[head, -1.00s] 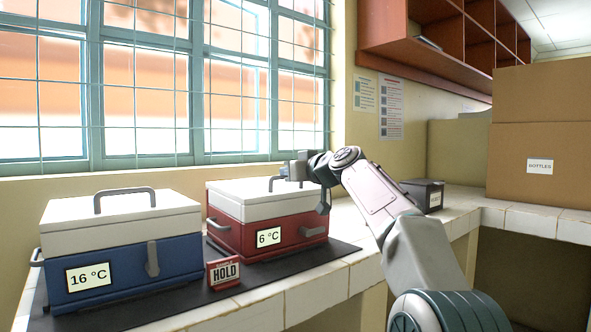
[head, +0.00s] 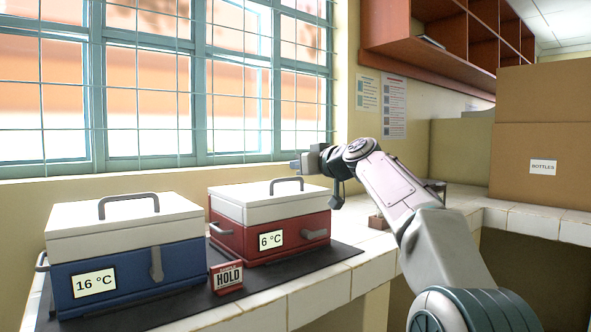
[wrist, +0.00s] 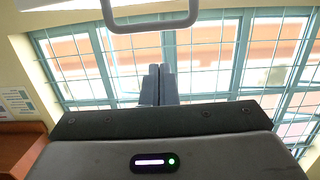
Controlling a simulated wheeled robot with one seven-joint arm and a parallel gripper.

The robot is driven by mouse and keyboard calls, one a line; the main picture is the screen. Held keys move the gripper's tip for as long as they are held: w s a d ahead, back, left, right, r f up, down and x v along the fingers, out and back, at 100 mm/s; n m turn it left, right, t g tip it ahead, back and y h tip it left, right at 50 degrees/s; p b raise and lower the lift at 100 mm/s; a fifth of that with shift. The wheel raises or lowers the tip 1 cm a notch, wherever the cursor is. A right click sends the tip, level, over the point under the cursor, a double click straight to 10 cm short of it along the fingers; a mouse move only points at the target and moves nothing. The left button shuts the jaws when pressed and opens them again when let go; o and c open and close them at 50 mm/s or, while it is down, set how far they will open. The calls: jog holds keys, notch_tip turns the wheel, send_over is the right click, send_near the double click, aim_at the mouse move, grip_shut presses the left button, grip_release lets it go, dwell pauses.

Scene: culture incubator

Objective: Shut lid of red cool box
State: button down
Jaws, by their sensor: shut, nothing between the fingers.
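The red cool box (head: 288,248) stands on the dark mat, with a "6 °C" label. Its white lid (head: 235,202) lies level on the box, with no gap that I can make out. The grey lid handle (head: 287,181) stands up on top and also shows at the top of the wrist view (wrist: 150,24). A grey latch (head: 316,235) on the box front sticks out sideways. My gripper (head: 294,165) is above the lid's back right part, just over the handle, apart from it. Its fingers (wrist: 159,84) are together and empty.
A blue cool box (head: 120,275) labelled "16 °C" stands at left, its latch upright. The barred window (head: 150,90) is behind. Cardboard boxes (head: 540,150) stand at right.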

jog(key=s+f+m+g+h+p, duration=0.1)
jog(key=s+f+g+h+p, duration=0.15)
jog(key=s+p, duration=0.45)
jog(key=s+f+m+g+h+p, duration=0.1)
jog(key=s+f+g+p, duration=0.2)
jog(key=s+p, duration=0.45)
jog(key=s+d+f+m+g+h+p, duration=0.1)
jog(key=s+d+m+g+h+p, duration=0.1)
jog(key=s+p, duration=0.8)
jog(key=s+d+f+m+g+h+p, duration=0.1)
jog(key=s+d+m+g+h+p, duration=0.1)
jog(key=s+p, duration=0.8)
jog(key=s+d+g+h, duration=0.1)
jog(key=s+d+g, duration=0.1)
jog(key=s, duration=0.6)
jog(key=shift+s+d+f+m, duration=0.15)
jog(key=shift+d+f+m, duration=0.15)
jog(key=shift+d+f, duration=0.1)
